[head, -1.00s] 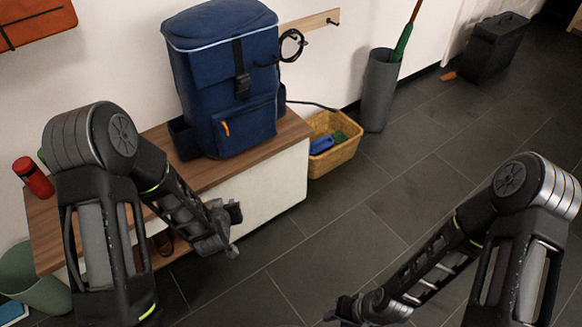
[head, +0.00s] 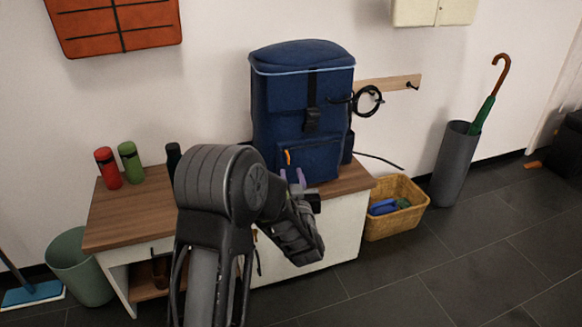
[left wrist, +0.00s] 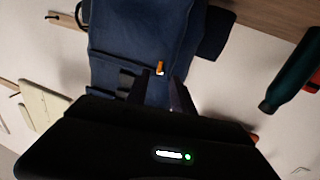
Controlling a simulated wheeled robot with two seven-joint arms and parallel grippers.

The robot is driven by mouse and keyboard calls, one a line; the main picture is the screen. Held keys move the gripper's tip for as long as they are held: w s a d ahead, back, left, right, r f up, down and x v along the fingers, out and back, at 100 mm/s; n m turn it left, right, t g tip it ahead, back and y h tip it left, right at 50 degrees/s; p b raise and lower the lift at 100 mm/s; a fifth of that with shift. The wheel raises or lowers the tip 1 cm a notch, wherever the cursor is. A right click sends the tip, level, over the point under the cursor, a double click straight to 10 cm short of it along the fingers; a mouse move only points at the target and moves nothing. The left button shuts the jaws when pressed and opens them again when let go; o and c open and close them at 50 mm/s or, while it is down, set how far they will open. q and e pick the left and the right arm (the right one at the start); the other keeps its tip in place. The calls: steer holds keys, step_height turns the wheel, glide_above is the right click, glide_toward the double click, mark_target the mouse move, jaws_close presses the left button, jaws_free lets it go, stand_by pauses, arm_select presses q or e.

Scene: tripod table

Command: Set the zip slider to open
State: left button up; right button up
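A navy backpack (head: 277,105) stands upright on the wooden bench top. Its front pocket (head: 318,162) has a small orange zip slider (head: 287,157) near the pocket's upper left corner. The slider also shows in the left wrist view (left wrist: 160,69), just beyond the space between my fingers. My left gripper (head: 292,177) is in front of the pocket's lower left part, a little below the slider in the head view. Its two fingers stand apart in the left wrist view (left wrist: 155,88), with nothing between them. It looks apart from the slider. My right gripper is out of view.
The bench (head: 130,215) also holds a red bottle (head: 108,168), a green bottle (head: 131,163) and a dark bottle (head: 173,158) left of the backpack. A wicker basket (head: 398,210) stands on the floor to the right.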

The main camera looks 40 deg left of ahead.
mark_target(289, 161)
arm_select(q)
steer(key=b+x, duration=0.1)
steer(key=x, duration=0.5)
steer(key=shift+s, duration=0.1)
steer(key=shift+c, duration=0.3)
jaws_close()
stand_by(0.9)
